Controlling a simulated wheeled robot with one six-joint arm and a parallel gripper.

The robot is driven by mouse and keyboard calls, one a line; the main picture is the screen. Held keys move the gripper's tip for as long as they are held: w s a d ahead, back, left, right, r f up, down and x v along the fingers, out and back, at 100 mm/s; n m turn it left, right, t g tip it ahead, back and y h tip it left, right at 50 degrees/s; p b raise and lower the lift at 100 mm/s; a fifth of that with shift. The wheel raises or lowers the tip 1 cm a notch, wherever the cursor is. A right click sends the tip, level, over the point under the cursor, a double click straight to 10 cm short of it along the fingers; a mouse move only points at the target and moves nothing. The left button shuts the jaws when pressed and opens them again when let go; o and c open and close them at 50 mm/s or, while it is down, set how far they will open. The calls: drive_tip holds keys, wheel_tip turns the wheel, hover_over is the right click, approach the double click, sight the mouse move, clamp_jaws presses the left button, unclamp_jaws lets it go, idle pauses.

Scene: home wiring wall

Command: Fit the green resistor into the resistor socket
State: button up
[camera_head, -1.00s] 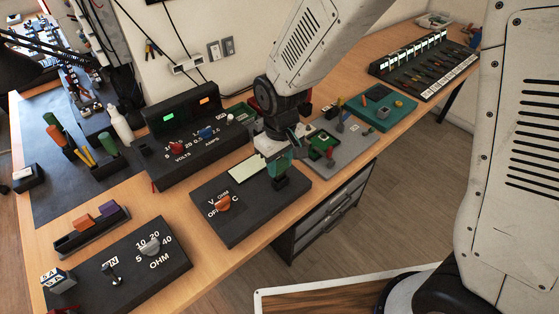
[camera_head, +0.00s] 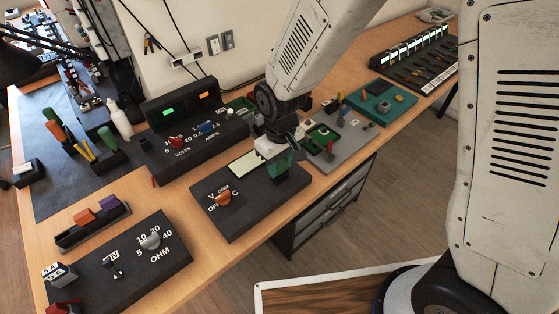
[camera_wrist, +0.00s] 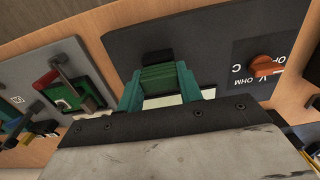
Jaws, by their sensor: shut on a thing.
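In the wrist view, a ribbed green block, which I take for the green resistor (camera_wrist: 158,83), sits between the two teal fingers of my gripper (camera_head: 279,164). My gripper is shut on it. It is over the right end of the black meter panel (camera_head: 236,218), to the right of the pale display (camera_head: 243,164). A small dark block, probably the resistor socket (camera_wrist: 156,57), shows on the panel just beyond the resistor in the wrist view. The fingers and resistor hide most of it, so I cannot tell whether the resistor is seated in it.
An orange knob (camera_head: 224,198) stands on the same panel. A black power supply (camera_head: 190,135) with knobs is behind it. A grey board (camera_head: 345,150) with small parts lies to the right. The OHM box (camera_head: 130,265) is at the front left. Bare wood lies between the boxes.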

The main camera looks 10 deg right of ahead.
sight(280, 163)
drive_tip(key=shift+f, duration=0.1)
drive_tip(key=o, duration=1)
drive_tip(key=shift+o, duration=0.2)
wheel_tip(280, 163, up, 8)
drive_tip(key=shift+f, duration=0.15)
